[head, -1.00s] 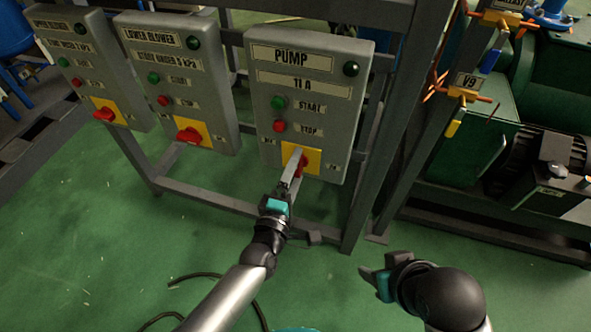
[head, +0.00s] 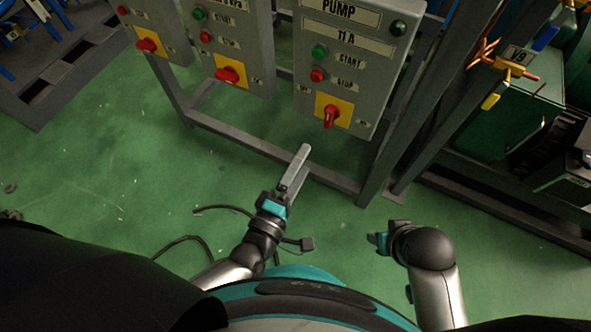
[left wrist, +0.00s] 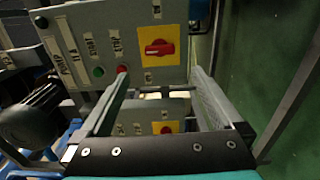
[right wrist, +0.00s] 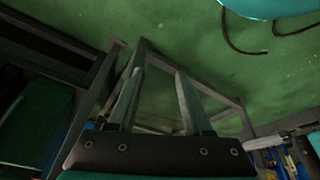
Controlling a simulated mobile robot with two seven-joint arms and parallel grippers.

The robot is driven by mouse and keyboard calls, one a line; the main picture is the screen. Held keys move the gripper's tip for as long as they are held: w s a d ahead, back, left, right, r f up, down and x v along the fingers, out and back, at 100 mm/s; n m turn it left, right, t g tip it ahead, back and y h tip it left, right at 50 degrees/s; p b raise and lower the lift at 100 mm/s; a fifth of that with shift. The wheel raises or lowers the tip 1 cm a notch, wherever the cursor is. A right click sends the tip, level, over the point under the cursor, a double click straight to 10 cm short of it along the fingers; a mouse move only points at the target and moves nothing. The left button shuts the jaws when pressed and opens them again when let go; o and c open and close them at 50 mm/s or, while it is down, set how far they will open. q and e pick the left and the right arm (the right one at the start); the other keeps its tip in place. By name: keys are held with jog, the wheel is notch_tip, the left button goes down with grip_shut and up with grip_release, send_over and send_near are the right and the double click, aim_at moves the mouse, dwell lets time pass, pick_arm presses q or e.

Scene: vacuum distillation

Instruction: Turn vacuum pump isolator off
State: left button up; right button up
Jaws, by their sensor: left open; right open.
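The pump isolator is a red handle (head: 331,116) on a yellow plate (head: 345,108), low on the grey PUMP box (head: 353,60). The handle points up and down along the box, while the neighbouring boxes' handles lie more crosswise. In the left wrist view the box is seen sideways, with the red handle (left wrist: 158,48) beyond the fingertips. My left gripper (head: 299,160) is open and empty, below and left of the handle and apart from it. My right gripper (head: 376,240) is open and empty over the floor; its spread fingers show in the right wrist view (right wrist: 158,85).
Two more grey boxes with red handles on yellow plates, one at the middle left (head: 229,72) and one further left (head: 147,42), share the metal frame (head: 250,150). A green machine (head: 510,115) and the V9 valve (head: 515,67) stand right. Green floor lies open below.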

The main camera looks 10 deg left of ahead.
pick_arm(q)
jog(key=v, duration=0.2)
jog(key=shift+s+a, duration=0.1)
jog(key=shift+s, duration=0.15)
dwell(0.5)
